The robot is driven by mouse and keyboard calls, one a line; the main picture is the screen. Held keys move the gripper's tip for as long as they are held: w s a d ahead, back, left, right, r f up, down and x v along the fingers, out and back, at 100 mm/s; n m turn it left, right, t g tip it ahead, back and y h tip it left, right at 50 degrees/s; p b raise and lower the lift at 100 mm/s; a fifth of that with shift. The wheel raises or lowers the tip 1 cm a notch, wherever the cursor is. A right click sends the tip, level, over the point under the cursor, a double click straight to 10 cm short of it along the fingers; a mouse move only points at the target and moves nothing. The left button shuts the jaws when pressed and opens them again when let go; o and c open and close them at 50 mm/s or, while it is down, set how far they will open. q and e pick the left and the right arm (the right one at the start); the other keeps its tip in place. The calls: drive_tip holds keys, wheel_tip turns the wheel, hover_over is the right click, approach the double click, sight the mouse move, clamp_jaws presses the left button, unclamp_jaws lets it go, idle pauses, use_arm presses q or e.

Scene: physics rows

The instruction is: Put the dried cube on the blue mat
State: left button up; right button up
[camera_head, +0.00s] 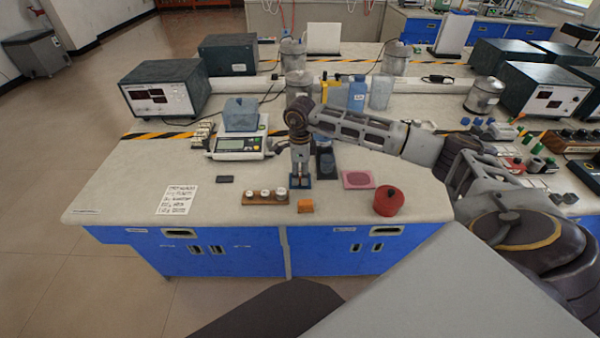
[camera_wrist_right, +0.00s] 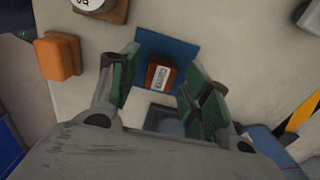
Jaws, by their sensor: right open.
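A small brown-red cube with a white label on top (camera_wrist_right: 160,78) sits on the blue mat (camera_wrist_right: 172,45) in the right wrist view. My right gripper (camera_wrist_right: 157,84) is open. Its two green-padded fingers stand on either side of the cube, with a visible gap on both sides. In the head view the right gripper (camera_head: 300,181) points straight down over the blue mat (camera_head: 289,185) and mostly hides the cube. My left gripper is not in view.
An orange block (camera_head: 305,206) and a wooden rack with white-capped jars (camera_head: 265,198) stand in front of the mat. A pink mat (camera_head: 358,179) and a red pot (camera_head: 389,201) lie to the right. A dark container (camera_head: 325,163) stands close behind; a scale (camera_head: 238,146) is behind left.

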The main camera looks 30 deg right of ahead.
sight(300, 174)
drive_tip(key=shift+r, duration=0.7)
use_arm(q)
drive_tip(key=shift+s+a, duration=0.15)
use_arm(e)
wheel_tip(300, 174, up, 11)
drive_tip(key=shift+f, duration=0.15)
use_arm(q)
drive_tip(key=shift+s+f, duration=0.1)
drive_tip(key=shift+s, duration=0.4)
